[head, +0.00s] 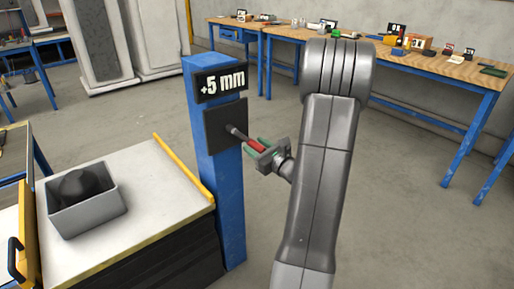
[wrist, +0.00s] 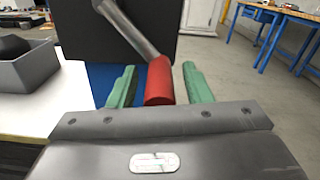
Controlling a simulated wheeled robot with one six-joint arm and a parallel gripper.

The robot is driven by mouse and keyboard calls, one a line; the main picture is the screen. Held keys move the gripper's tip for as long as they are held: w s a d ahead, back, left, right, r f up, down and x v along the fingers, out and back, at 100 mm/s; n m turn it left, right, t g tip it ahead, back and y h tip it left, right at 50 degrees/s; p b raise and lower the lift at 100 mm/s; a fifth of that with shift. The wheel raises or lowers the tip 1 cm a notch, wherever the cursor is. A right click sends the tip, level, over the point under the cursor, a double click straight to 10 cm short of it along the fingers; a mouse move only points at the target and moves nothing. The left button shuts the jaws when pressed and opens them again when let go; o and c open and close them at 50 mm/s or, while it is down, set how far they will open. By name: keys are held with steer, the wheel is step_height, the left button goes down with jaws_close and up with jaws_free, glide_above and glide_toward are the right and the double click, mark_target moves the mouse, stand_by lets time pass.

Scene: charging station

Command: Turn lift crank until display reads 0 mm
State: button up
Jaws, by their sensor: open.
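The display (head: 221,83) on top of the blue post (head: 229,190) reads "+5 mm". Below it, a dark square plate (head: 226,126) carries the lift crank (head: 238,133), a grey arm with a red handle. In the wrist view, the red handle (wrist: 159,80) stands between the two green fingers of my gripper (wrist: 156,86), with a gap visible on each side. The grey crank arm (wrist: 127,27) runs up and left from the handle. My gripper (head: 262,149) is open around the handle in the head view. The handle's far end is partly hidden.
A lift table (head: 150,190) with a yellow edge stands left of the post and bears a grey bin (head: 92,215) with a dark object inside. Workbenches (head: 440,68) with small items stand at the back. The floor at right is clear.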

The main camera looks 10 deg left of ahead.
jaws_close()
steer(key=shift+s+a+f+m+p, duration=0.35)
steer(key=shift+s+m, duration=0.1)
steer(key=shift+m, duration=0.45)
steer(key=shift+s+a+f+m+b, duration=0.3)
steer(key=shift+s+f+b, duration=0.1)
steer(key=shift+s+b, duration=0.05)
jaws_free()
steer(key=p+v, duration=0.1)
steer(key=v, duration=1.2)
steer(key=shift+s+d, duration=0.25)
